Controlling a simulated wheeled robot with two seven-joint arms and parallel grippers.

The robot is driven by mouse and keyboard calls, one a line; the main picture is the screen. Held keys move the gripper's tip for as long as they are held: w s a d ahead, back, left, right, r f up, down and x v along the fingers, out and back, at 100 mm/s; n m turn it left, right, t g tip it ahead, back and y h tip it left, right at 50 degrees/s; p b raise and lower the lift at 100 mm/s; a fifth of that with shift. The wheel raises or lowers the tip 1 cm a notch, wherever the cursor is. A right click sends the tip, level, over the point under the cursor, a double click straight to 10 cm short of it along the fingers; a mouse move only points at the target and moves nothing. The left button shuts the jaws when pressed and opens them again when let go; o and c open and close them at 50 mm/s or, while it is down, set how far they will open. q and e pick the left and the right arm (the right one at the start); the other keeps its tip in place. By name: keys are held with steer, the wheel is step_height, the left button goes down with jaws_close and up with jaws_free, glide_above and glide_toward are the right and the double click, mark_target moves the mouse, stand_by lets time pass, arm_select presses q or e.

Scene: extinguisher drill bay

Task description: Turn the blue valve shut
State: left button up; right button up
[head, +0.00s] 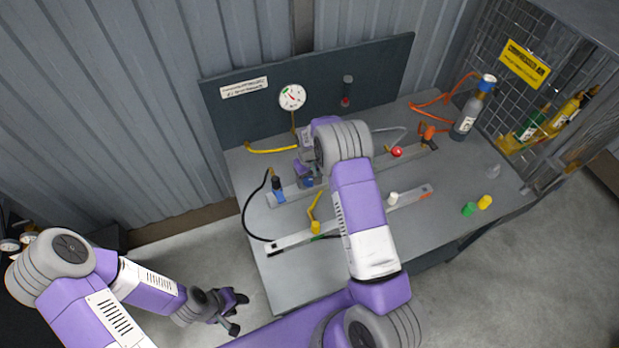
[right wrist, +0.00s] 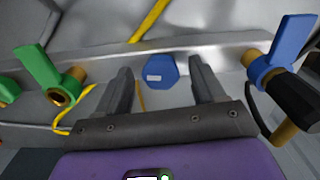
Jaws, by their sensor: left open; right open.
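A blue lever handle on a brass and black fitting (right wrist: 285,45) stands at the right of the right wrist view; a blue-and-black fitting (head: 277,190) shows at the bench's left in the head view. A blue hexagonal piece (right wrist: 160,70) on the metal rail (right wrist: 225,52) lies ahead of the gap between my right fingers. My right gripper (right wrist: 163,88) is open and empty, with the blue lever outside its right finger. In the head view my right arm hides part of the rail. My left gripper (head: 236,312) is open and empty, low beside the bench.
A green lever valve (right wrist: 50,75) stands left of my right gripper in the wrist view. Yellow and black hoses cross the bench (head: 300,278). A pressure gauge (head: 292,97) hangs at the back. A grey bottle (head: 468,115) stands right.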

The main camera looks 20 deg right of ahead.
steer(key=c, duration=1.1)
steer(key=shift+o, duration=0.2)
steer(key=shift+m, duration=0.3)
steer(key=m+b, duration=0.1)
steer(key=m, duration=0.2)
steer(key=shift+f+b, duration=0.1)
steer(key=shift+b, duration=0.3)
steer(key=m+b, duration=0.1)
steer(key=m, duration=0.2)
steer(key=shift+a+m, duration=0.15)
steer(key=shift+m, duration=0.15)
steer(key=m, duration=0.4)
steer(key=shift+w+m, duration=0.1)
steer(key=shift+m, duration=0.2)
steer(key=shift+w+m, duration=0.1)
steer(key=shift+m, duration=1.9)
